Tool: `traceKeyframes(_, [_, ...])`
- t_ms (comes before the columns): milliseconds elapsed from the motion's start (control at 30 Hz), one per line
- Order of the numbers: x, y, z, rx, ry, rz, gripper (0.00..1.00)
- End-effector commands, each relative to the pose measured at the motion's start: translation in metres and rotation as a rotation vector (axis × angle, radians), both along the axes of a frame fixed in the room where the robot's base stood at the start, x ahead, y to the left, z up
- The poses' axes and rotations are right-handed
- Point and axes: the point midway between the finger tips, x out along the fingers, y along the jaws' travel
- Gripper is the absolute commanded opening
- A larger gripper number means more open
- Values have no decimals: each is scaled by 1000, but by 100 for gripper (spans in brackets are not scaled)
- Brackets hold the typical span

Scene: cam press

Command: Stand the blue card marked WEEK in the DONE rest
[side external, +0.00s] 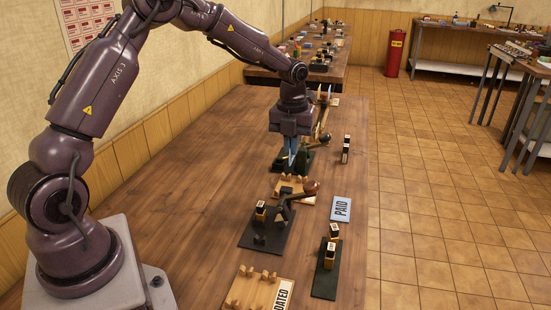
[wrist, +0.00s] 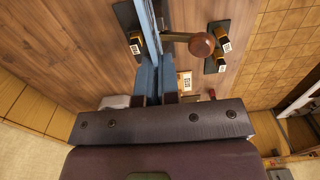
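My gripper (side external: 291,158) points down beside a dark green press (side external: 305,158) in the side view. Its long parts look pale blue. A blue card marked PAID (side external: 341,208) lies flat near the table's right edge. I cannot make out the word WEEK or DONE anywhere. A wooden rest (side external: 240,292) at the front has a white sign reading DATED (side external: 282,294).
A black press (side external: 262,236) with a brown ball knob (side external: 311,187) stands in front of another wooden rest (side external: 287,184). A black plate (side external: 322,284) carries two stamps. The table's left side (side external: 190,170) is clear.

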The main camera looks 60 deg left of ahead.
Motion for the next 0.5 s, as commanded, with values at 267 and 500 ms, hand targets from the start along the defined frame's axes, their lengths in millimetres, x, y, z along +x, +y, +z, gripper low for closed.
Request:
traceKeyframes(267, [48, 37, -6, 6, 6, 12, 0])
traceKeyframes(500, [57, 47, -41, 7, 14, 16, 0])
